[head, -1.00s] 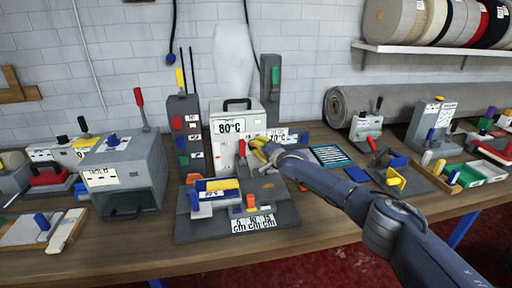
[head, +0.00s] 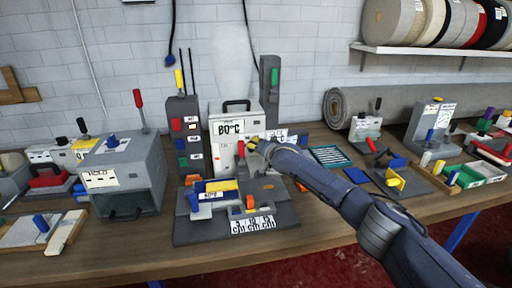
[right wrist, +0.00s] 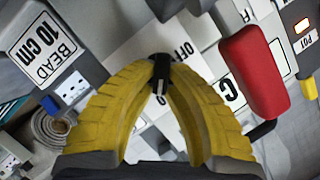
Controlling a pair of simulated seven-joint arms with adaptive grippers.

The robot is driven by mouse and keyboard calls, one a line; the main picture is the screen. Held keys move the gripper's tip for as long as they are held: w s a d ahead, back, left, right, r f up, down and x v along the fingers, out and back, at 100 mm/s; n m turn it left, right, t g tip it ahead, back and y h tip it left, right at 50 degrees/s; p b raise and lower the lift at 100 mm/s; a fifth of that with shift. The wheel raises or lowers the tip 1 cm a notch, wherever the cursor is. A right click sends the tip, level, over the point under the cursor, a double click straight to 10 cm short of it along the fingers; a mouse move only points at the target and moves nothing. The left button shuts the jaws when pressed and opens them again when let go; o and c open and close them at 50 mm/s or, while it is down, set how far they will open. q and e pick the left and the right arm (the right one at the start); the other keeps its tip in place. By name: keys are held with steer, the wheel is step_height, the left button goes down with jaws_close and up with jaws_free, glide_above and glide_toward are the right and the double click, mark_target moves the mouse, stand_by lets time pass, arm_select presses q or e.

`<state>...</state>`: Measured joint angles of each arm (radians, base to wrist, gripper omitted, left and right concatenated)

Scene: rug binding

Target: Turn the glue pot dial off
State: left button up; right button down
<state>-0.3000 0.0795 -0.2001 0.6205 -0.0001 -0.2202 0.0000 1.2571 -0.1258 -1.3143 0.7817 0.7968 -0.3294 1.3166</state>
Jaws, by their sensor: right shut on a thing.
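The glue pot (head: 228,148) is a pale box with an 80°C label and a black top handle, standing at the back middle of the bench in the head view. Its dial (right wrist: 160,72) is a small black knob with a white pointer, on a pale face with OFF printed beside it in the right wrist view. My right gripper (right wrist: 160,60) has its yellow fingertips closed on the dial from both sides. In the head view my right gripper (head: 254,144) is at the pot's front right and hides the dial. My left gripper is not in view.
A red lever handle (right wrist: 252,70) stands close to my right fingers. A grey fixture (head: 245,218) with coloured blocks sits in front of the pot. A dark post with coloured buttons (head: 183,130) is left of it. A grey machine (head: 125,170) is further left.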

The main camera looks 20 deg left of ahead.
steer(key=shift+s+a+f+n+h, duration=0.3)
steer(key=shift+s+a+f+n, duration=0.2)
steer(key=shift+n, duration=0.1)
steer(key=c, duration=1.5)
jaws_free()
steer(key=shift+o, duration=0.5)
steer(key=shift+w, duration=0.1)
steer(key=shift+w+d+r, duration=0.1)
steer(key=shift+r, duration=0.05)
